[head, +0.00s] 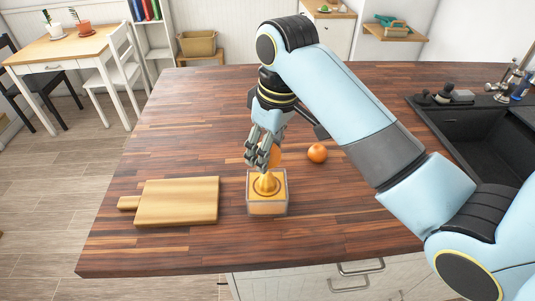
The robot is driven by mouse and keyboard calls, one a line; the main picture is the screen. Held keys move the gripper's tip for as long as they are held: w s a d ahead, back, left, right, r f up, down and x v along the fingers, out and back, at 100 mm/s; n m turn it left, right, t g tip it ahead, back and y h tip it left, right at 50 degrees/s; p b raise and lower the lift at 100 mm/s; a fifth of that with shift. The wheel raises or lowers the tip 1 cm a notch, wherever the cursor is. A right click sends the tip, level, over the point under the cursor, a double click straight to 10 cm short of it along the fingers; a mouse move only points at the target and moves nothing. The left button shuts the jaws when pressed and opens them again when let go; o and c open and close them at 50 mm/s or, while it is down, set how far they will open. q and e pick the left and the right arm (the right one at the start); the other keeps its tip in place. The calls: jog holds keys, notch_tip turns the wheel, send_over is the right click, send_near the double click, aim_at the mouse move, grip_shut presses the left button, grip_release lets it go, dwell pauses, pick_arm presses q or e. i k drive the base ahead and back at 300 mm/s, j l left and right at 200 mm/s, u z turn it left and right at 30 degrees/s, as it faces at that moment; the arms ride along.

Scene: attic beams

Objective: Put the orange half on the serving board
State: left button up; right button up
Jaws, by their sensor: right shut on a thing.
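My right gripper (262,157) is shut on the orange half (275,156), which is partly hidden behind the fingers. It holds the half just above and behind the pointed cone of a citrus juicer (267,205); I cannot tell whether they touch. The serving board (180,203), pale wood with a short handle at its left, lies flat and bare on the counter, left of the juicer. My left gripper is not in view.
An orange fruit (317,152) sits on the dark wooden counter (200,110), right of my gripper. A black sink (480,130) is at the right. The counter behind the board is clear. A table (70,47) and chairs stand far left.

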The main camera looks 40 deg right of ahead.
aim_at(197, 197)
jog(key=i+j+z, duration=0.2)
jog(key=j, duration=0.35)
jog(key=j+z, duration=0.2)
jog(key=j, duration=0.35)
jog(key=j+z, duration=0.2)
jog(key=j, duration=0.4)
jog(key=i, duration=0.05)
